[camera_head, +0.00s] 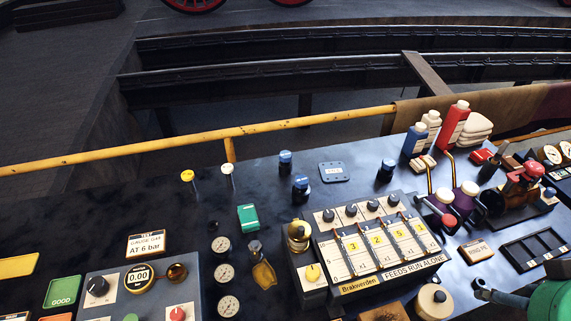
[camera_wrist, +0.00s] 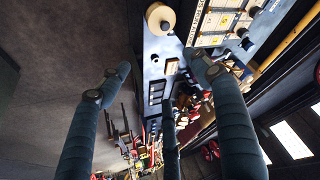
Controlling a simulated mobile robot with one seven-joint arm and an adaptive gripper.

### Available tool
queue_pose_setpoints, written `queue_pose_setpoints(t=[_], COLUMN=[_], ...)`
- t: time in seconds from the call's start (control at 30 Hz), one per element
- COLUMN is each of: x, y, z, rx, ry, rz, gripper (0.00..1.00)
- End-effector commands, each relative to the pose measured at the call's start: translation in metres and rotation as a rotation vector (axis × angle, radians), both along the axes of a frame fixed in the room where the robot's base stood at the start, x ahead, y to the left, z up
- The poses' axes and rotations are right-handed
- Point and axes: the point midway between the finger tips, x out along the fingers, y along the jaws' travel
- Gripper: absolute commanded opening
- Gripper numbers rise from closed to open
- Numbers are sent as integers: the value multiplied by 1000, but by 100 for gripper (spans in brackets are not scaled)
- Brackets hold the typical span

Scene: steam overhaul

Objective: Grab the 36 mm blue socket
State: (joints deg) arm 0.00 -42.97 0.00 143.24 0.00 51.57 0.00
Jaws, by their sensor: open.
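Three dark sockets with blue bands stand on the dark bench top in the head view: one at the back (camera_head: 285,162), one just in front of it (camera_head: 301,188), and one farther right (camera_head: 386,171). Their size markings are too small to read, so I cannot tell which is 36 mm. My gripper (camera_wrist: 158,75) shows in the wrist view with its dark fingers spread, open and empty. No socket lies between the fingers, and I cannot pick out the blue sockets surely in the wrist view.
A blue-grey plate (camera_head: 334,172) lies between the sockets. A lubricator box (camera_head: 372,245) with several knobs stands in front. Bottles (camera_head: 453,124) stand at the back right. A green box (camera_head: 248,217) is left of the sockets. A yellow rail (camera_head: 200,138) runs behind the bench.

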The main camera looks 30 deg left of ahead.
Motion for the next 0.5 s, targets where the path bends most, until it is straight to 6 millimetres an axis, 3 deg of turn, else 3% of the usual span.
queue_pose_setpoints(t=[0.3, 0.5], x=[2, 15], y=[1, 6], z=[2, 15], rx=[1, 10], ry=[1, 13], rz=[0, 0], gripper=[64, 64])
